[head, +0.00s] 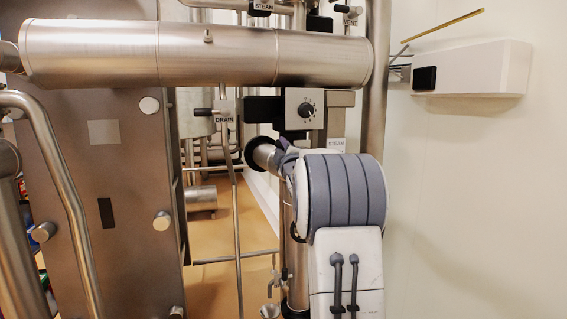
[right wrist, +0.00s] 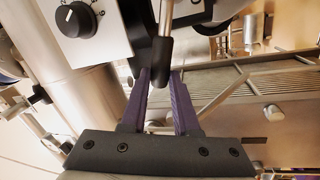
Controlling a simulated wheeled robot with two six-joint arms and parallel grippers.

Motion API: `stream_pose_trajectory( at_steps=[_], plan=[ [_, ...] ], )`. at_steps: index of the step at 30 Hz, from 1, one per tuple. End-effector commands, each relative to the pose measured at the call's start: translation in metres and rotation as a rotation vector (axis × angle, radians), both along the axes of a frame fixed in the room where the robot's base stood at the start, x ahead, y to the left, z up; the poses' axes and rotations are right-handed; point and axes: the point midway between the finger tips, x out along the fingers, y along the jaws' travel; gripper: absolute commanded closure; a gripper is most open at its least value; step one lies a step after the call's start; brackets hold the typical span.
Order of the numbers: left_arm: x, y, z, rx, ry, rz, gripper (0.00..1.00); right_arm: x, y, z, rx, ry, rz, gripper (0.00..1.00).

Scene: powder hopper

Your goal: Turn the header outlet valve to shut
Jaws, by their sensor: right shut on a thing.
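My right gripper (head: 286,158) is in front of the pipework below the grey selector box, partly hidden by my own arm in the head view. In the right wrist view, its two purple fingers (right wrist: 164,80) are closed in on a black lever handle (right wrist: 166,58) with a bright metal stem. The handle lies between the fingertips. No label naming it as the header outlet valve is readable, and its valve body is mostly hidden. My left gripper is not in view.
A grey box with a black knob (head: 306,109) is just above my right gripper; the knob also shows in the wrist view (right wrist: 75,19). A thick horizontal pipe (head: 195,54) crosses above. A drain-labelled handle (head: 203,111) is to the left. A white wall unit (head: 485,70) is right.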

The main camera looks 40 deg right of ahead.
Motion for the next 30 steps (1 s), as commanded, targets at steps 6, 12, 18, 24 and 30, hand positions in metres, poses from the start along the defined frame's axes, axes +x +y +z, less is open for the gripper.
stream_pose_trajectory(
  at_steps=[6, 12, 18, 24, 30],
  plan=[
    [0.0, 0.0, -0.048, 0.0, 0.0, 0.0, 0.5, 0.001, 0.001, -0.028, -0.17, 0.079, -0.004, 1.0],
    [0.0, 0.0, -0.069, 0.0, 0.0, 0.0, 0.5, 0.001, 0.001, -0.037, -0.293, 0.13, -0.003, 1.0],
    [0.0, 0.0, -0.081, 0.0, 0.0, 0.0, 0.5, 0.002, 0.001, -0.043, -0.372, 0.167, -0.001, 1.0],
    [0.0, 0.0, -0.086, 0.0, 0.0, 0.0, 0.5, 0.002, 0.001, -0.049, -0.406, 0.19, 0.001, 1.0],
    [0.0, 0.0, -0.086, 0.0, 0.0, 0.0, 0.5, 0.003, 0.001, -0.051, -0.415, 0.197, 0.002, 1.0]
  ],
)
